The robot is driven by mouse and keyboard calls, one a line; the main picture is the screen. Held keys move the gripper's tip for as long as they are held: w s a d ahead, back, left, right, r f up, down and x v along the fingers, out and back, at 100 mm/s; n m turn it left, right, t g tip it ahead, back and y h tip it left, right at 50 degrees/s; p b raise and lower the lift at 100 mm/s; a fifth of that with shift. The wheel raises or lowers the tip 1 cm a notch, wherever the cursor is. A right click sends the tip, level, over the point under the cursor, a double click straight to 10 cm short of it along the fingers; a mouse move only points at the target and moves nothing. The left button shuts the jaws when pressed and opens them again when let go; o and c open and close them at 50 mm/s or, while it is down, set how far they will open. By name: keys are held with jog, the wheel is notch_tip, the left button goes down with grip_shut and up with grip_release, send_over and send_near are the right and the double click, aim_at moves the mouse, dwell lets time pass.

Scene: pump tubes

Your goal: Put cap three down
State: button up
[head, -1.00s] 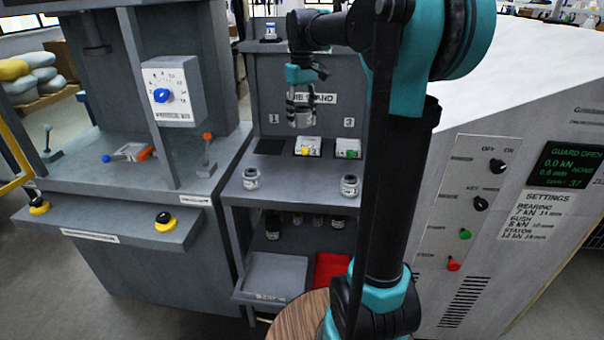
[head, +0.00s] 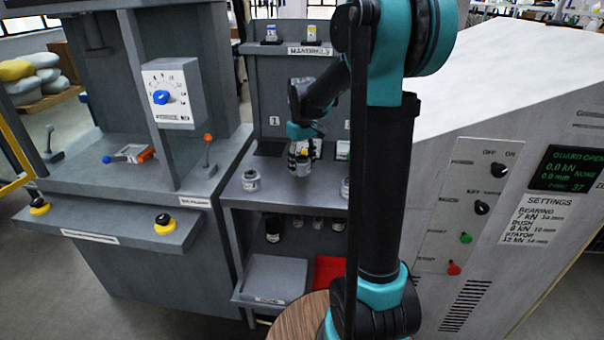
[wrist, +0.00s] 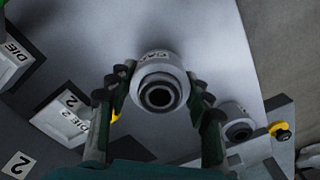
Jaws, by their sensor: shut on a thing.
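My gripper (wrist: 160,92) is shut on a grey, ring-shaped cap (wrist: 160,85) with a round bore and a partly hidden label starting "CA"; its number is not readable. In the head view my gripper (head: 301,150) holds the cap (head: 302,164) low over the grey stand shelf (head: 285,192). I cannot tell whether the cap touches the shelf. A similar light cylinder (head: 250,180) stands left of it on the shelf. Another (head: 345,189) stands to the right, mostly hidden by my arm. One such cylinder also shows beside my gripper in the wrist view (wrist: 236,124).
Die blocks, one labelled DIE 2 (wrist: 62,112), lie behind the held cap on the stand. Dark cylinders (head: 272,228) stand on the lower shelf, above a grey tray (head: 275,277) and a red tray (head: 328,272). The press table (head: 90,180) is at left.

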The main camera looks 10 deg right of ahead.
aim_at(302, 173)
jog(key=shift+f, duration=1.8)
jog(key=shift+f, duration=0.15)
jog(key=o, duration=1.4)
